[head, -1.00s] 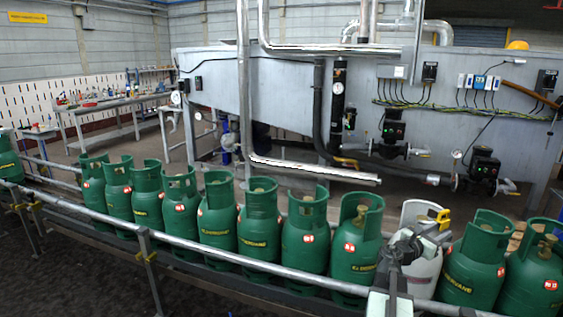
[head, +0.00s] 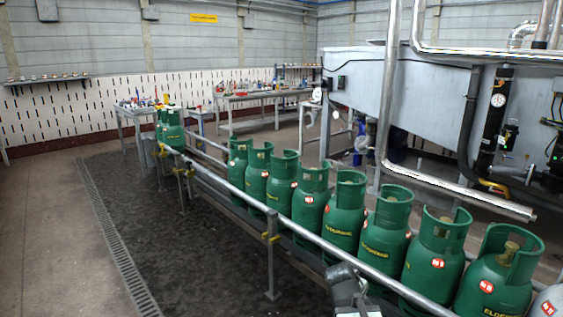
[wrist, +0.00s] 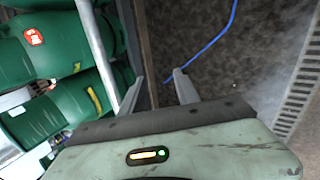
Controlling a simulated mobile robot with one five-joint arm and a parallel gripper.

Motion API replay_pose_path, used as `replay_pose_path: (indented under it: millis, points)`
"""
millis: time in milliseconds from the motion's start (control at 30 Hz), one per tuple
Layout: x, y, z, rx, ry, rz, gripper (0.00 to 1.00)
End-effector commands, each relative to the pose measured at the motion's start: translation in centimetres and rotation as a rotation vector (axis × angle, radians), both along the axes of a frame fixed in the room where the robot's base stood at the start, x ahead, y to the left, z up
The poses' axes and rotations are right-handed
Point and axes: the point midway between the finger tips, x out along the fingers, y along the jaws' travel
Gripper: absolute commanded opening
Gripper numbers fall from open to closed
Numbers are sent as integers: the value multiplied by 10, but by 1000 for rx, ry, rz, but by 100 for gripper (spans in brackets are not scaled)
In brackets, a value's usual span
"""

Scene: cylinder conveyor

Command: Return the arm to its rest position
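My gripper (wrist: 158,88) is open in the wrist view. In the head view, part of my arm (head: 348,286) shows low in the frame, overlapping the conveyor's front rail. The fingertips cannot be made out there. Green gas cylinders (head: 384,235) stand upright in a row behind the rail. In the wrist view, green cylinders (wrist: 40,60) lie to the left of my gripper, across the rail.
The conveyor rail (head: 330,248) runs from the lower right to the back left. A pale cylinder (head: 549,303) is cut off at the right edge. Floor (head: 50,230) is open on the left, with a drain grate (head: 115,248). A blue cable (wrist: 215,45) lies on the floor.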

Motion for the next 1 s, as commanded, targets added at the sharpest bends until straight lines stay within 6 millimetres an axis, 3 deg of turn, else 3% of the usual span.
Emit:
replay_pose_path:
  millis: [33,200,300,367,400,667,900,1000]
  points:
    - [-12,23,-10,101,12,-78,37]
    - [-60,84,-31,436,110,-467,37]
    - [-81,104,-33,527,164,-681,37]
    - [-85,103,-30,531,153,-794,37]
    - [-84,103,-6,529,153,-782,37]
    - [-83,102,74,528,150,-776,37]
    - [-83,102,176,528,149,-774,37]
    - [-83,102,203,527,149,-774,37]
